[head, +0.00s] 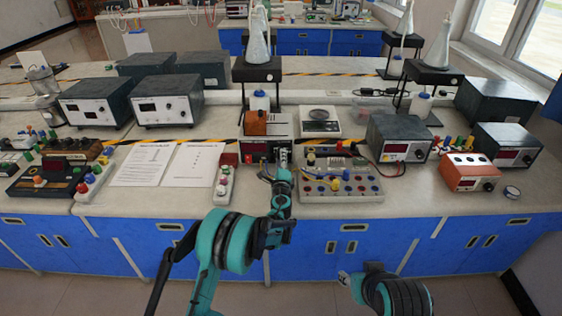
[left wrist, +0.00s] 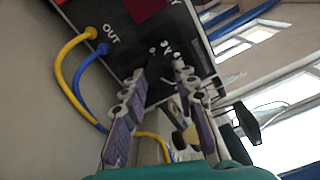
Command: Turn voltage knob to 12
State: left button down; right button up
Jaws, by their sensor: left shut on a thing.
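The power supply (head: 256,150) stands near the front of the bench, with a dark front and a red display. It shows rotated in the left wrist view (left wrist: 112,62), with "OUT" lettering and a yellow and a blue lead plugged in. My left gripper (head: 284,167) is at the right side of its front. In the left wrist view the fingers (left wrist: 160,76) are closed around the dark voltage knob, which they mostly hide. The knob's setting and the display digits cannot be read. My right gripper (head: 358,274) is low in front of the cabinets, apart from the bench; its jaws are unclear.
A trainer board (head: 340,187) with colored knobs and leads sits right of the supply. A red-and-white terminal strip (head: 224,178) and paper sheets (head: 190,165) lie left. A grey meter box (head: 400,138) and an orange box (head: 469,172) stand farther right.

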pick_arm(q)
jog(key=shift+m, duration=1.6)
jog(key=c, duration=1.2)
grip_release()
jog(key=shift+s, duration=0.1)
jog(key=s, duration=1.1)
jog(key=shift+s, duration=0.4)
